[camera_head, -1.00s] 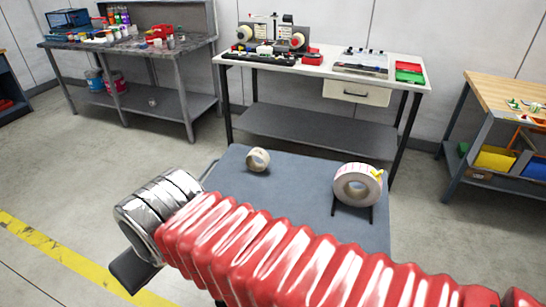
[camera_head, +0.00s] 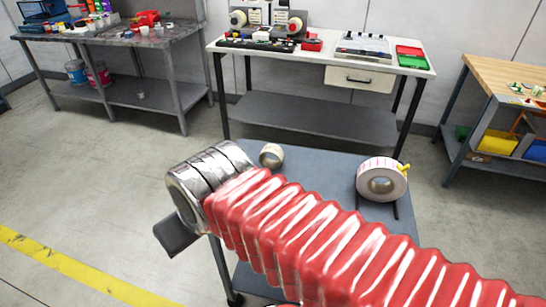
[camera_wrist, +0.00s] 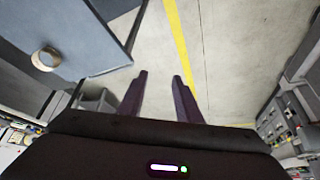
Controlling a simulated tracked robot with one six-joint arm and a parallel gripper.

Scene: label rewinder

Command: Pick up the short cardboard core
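The short cardboard core (camera_head: 271,155) is a small tan ring on the grey-blue top of a cart (camera_head: 330,165), near its far left part. In the wrist view the core (camera_wrist: 46,59) shows at the upper left on the cart top (camera_wrist: 85,40). My gripper (camera_wrist: 160,75) has its two dark fingers apart with bare floor between them. It is off to one side of the cart, away from the core. In the head view my red-sleeved arm covers much of the cart, and the fingers are mostly hidden.
A white label roll (camera_head: 382,181) stands on a dark stand at the cart's right. Behind is a white-topped bench (camera_head: 330,62) with the rewinder (camera_head: 265,25). A grey bench (camera_head: 110,40) stands left and a wooden bench (camera_head: 500,85) right. Floor at the left is clear.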

